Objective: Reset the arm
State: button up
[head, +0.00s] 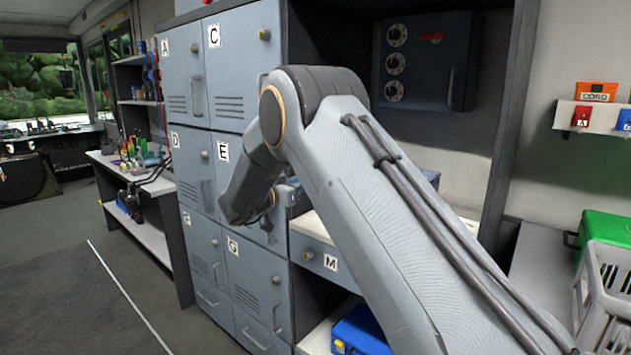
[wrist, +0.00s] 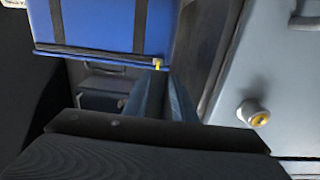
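My grey arm crosses the head view from the lower right, bends at a large joint and folds down in front of the lockers. Its dark wrist end is in front of the doors marked E (head: 228,172) and G (head: 250,265). The fingers do not show clearly in the head view. In the wrist view the dark body of my gripper (wrist: 165,100) fills the bottom, with narrow blue-grey shapes beyond it that look like fingers. Their gap is unclear, and I see nothing clearly held.
A blue case (wrist: 105,25) and a round brass knob (wrist: 254,112) are close in the wrist view. A blue box (head: 360,332) sits low by drawer M (head: 330,262). A green box (head: 603,232) and grey crate (head: 607,290) stand right. Open floor (head: 60,290) lies left.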

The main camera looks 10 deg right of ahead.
jog(key=shift+s+a, duration=0.4)
jog(key=s+d+f+n+g+y, duration=0.25)
jog(key=s+f+n+y, duration=0.35)
jog(key=s, duration=0.6)
jog(key=s+d+f+n+g+y, duration=0.1)
jog(key=s+f+n+g+y, duration=0.2)
jog(key=s+f+y, duration=0.6)
jog(key=s+d+g+h, duration=0.1)
jog(key=s+d+g, duration=0.2)
jog(key=s, duration=1.1)
jog(key=s+d+f+g, duration=0.1)
jog(key=s+d+g, duration=0.2)
jog(key=s, duration=1)
jog(key=shift+s+d+f+g+h, duration=0.15)
jog(key=shift+s+d+g+h, duration=0.25)
jog(key=shift+d, duration=0.1)
